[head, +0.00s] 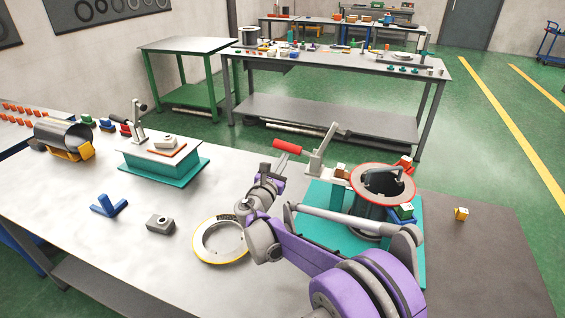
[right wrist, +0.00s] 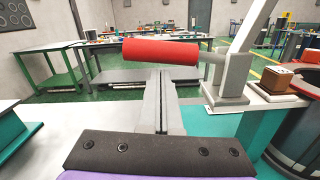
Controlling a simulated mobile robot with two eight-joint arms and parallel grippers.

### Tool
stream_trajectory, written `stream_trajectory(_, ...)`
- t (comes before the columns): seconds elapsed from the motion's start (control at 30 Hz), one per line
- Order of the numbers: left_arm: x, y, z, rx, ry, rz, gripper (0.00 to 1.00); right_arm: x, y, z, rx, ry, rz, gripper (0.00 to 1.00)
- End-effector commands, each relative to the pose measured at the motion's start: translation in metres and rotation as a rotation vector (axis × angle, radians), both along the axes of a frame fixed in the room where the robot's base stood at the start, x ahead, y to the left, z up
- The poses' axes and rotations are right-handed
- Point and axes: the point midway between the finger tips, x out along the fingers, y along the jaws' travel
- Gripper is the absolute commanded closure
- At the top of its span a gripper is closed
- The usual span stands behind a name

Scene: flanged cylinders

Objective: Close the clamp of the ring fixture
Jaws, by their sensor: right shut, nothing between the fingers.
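The ring fixture stands at the right of the near table on a teal base plate (head: 315,198). It has a dark cylinder with a red-rimmed flange (head: 356,181). Its clamp (head: 319,160) is at the left of the ring, with its grey arm raised and tilted, off the flange. The clamp's red handle (head: 287,146) points left; it also shows in the right wrist view (right wrist: 160,51). My right gripper (head: 268,170) is just below and left of the handle, shut and empty. In the wrist view its fingers (right wrist: 161,75) end under the handle; contact is unclear. My left gripper is not in view.
A gold-rimmed ring (head: 200,240), grey block (head: 160,224) and blue angled piece (head: 108,208) lie left of my right arm. Another teal-based fixture (head: 190,171) and a dark cylinder (head: 62,135) stand farther left. A yellow cube (head: 461,214) lies right of the ring fixture.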

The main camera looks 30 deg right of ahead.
Motion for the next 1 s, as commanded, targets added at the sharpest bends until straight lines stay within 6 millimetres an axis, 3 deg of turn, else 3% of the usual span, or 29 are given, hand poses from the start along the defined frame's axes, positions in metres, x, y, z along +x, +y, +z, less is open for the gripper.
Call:
stream_trajectory(0.73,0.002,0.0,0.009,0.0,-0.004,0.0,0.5,0.001,0.001,0.011,0.067,-0.08,0.0,1.0)
stream_trajectory(1.0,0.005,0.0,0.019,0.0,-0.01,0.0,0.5,0.001,0.001,0.025,0.142,-0.17,0.0,1.0)
